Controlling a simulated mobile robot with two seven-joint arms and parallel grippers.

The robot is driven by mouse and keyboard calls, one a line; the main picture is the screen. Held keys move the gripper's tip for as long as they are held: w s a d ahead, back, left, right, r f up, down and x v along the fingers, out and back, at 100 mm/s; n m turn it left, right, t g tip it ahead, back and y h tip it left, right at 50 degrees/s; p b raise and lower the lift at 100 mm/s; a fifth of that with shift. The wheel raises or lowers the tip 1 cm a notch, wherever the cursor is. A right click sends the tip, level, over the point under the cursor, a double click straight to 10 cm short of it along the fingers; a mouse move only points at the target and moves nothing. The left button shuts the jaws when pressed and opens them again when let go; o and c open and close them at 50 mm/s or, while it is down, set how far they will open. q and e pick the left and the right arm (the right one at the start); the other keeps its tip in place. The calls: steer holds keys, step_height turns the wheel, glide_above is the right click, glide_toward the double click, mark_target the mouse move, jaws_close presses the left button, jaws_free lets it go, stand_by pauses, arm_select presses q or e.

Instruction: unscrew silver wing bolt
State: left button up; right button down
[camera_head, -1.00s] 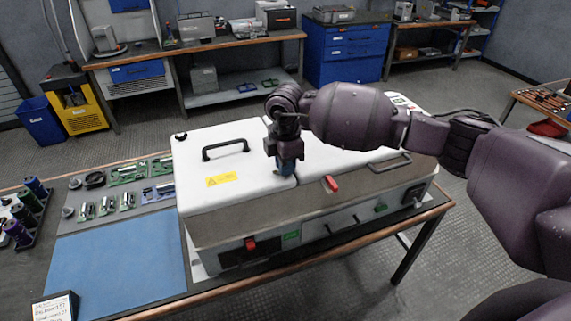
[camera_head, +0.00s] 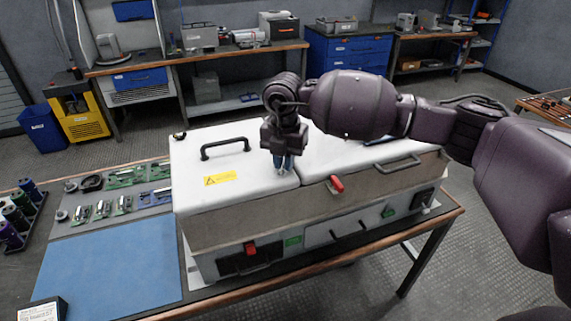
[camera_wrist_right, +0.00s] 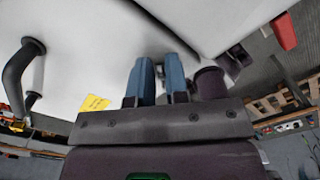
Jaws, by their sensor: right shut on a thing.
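My right gripper (camera_head: 283,168) points down at the white box lid (camera_head: 207,190), close to its right edge by the seam. Its two blue fingers are closed on the silver wing bolt, which is mostly hidden between and below the fingertips. In the right wrist view the gripper (camera_wrist_right: 158,72) shows its fingers with a narrow gap, tips against the white surface; the bolt is not clear there. My left gripper is not in view.
A black handle (camera_head: 225,148) and a yellow warning label (camera_head: 220,178) are on the left lid. A red latch (camera_head: 337,184) sits on the front edge near the seam. Circuit boards (camera_head: 124,178) and a blue mat (camera_head: 110,268) lie to the left.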

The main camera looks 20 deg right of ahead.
steer(key=n, duration=0.2)
steer(key=shift+a+f+n+b, duration=0.15)
steer(key=shift+a+n+b, duration=0.05)
steer(key=shift+n+b, duration=0.2)
steer(key=n, duration=0.2)
steer(key=shift+w+a+n+b, duration=0.1)
steer(key=shift+a+n+b, duration=0.05)
steer(key=shift+n+b, duration=0.25)
steer(key=n, duration=0.1)
steer(key=n+b, duration=0.1)
steer(key=n, duration=0.1)
steer(key=shift+a+n, duration=0.2)
steer(key=shift+n, duration=0.1)
steer(key=n, duration=0.3)
steer(key=n+b, duration=0.1)
steer(key=shift+a+f+n, duration=0.15)
steer(key=shift+a+n, duration=0.15)
steer(key=n, duration=0.2)
steer(key=n+b, duration=0.1)
steer(key=n, duration=0.1)
steer(key=shift+s+a, duration=0.2)
steer(key=shift+s, duration=0.15)
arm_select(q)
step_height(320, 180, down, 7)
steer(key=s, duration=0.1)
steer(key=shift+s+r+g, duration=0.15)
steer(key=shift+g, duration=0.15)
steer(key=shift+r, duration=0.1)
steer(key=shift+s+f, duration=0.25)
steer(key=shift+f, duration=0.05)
